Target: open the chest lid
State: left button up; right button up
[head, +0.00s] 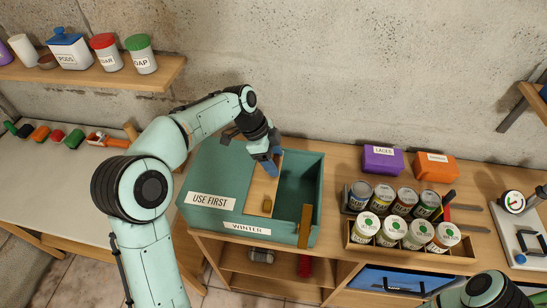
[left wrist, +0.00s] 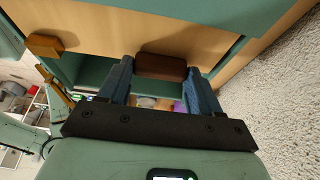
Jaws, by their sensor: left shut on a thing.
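The green chest (head: 222,170) stands on the wooden counter, with labels reading "USE FIRST" and "WINTER". Its right part is uncovered, showing the dark green inside (head: 302,180). A wooden lid panel (head: 258,190) lies between the green left part and the opening. My left gripper (head: 272,166) is over the panel's back part. In the left wrist view its blue fingers (left wrist: 160,75) are shut on a dark brown handle (left wrist: 160,66) against the wood. The gripper mostly hides that handle in the head view. An ochre bar (head: 305,225) stands at the chest's front right. My right gripper is out of view.
Right of the chest, a rack (head: 366,240) holds several cans and jars. A purple box (head: 382,160) and an orange box (head: 436,166) stand behind it. A wall shelf (head: 150,76) is at upper left. Bare counter lies between chest and rack.

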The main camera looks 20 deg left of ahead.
aim_at(259, 165)
pick_arm(q)
jog(key=a, duration=0.2)
jog(key=s+a, duration=0.1)
jog(key=a, duration=0.1)
jog(key=o, duration=1.5)
jog(key=shift+d, duration=0.1)
jog(key=shift+r, duration=0.15)
jog(key=p+v, duration=0.2)
jog(key=v, duration=1.1)
jog(key=shift+r, duration=0.1)
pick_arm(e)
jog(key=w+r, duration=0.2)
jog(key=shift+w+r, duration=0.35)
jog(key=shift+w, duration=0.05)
